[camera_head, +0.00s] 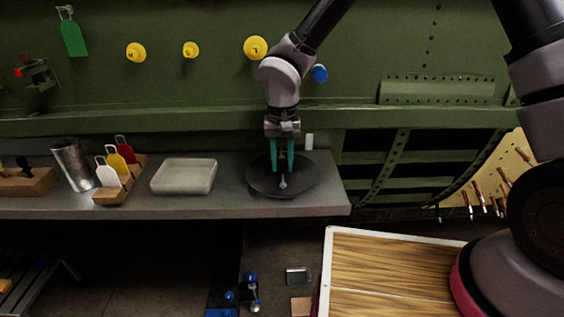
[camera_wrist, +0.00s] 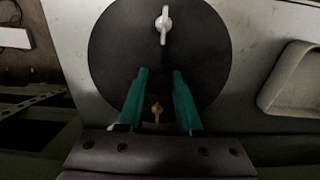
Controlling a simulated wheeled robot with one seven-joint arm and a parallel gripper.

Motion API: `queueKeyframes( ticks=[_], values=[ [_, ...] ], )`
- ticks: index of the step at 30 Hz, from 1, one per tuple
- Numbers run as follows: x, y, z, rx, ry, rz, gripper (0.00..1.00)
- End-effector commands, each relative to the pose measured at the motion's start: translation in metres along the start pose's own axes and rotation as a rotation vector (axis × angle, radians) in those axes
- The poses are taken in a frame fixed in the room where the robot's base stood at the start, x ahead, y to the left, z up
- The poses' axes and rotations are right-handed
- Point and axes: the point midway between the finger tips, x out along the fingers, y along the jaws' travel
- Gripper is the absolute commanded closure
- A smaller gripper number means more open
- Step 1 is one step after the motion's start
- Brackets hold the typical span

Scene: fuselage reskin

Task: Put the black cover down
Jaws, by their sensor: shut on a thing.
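The black cover (camera_head: 262,186) is a round dark disc at the right part of the grey shelf (camera_head: 215,205). It also fills the middle of the wrist view (camera_wrist: 115,50). A pale grey wing-shaped knob stands on its near side, and a small yellow one shows between my fingers. My gripper (camera_head: 283,168) points down over the cover, its green fingers (camera_wrist: 160,78) shut on it with a gap between them. The exact contact is hidden. The cover looks level; whether it touches the shelf or hangs just above it, I cannot tell.
A pale tray (camera_head: 184,177) lies left of the cover. Further left stand a wooden rack (camera_head: 113,192) with coloured tags and a metal cup (camera_head: 72,165). A small white upright piece (camera_head: 309,142) is just behind the cover. The shelf ends close to the cover's right.

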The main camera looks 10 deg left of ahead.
Motion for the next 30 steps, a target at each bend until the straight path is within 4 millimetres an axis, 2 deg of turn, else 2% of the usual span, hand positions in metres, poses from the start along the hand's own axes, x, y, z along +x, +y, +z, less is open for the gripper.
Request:
queueKeyframes(
  ticks=[10, 11, 12, 13, 24, 26, 30],
  values=[
    [0.003, 0.0, 0.0, -0.001, 0.001, 0.0, 1.0],
    [0.004, 0.0, 0.0, -0.001, 0.0, 0.0, 0.62],
    [0.004, 0.0, 0.0, -0.001, 0.0, -0.001, 0.47],
    [0.004, 0.0, 0.0, -0.001, 0.0, -0.001, 0.36],
    [0.0, 0.0, -0.001, 0.0, 0.002, -0.001, 0.36],
    [-0.005, 0.0, -0.001, 0.001, 0.003, -0.001, 0.36],
    [-0.029, -0.001, -0.002, 0.001, 0.006, -0.003, 0.36]
  ],
)
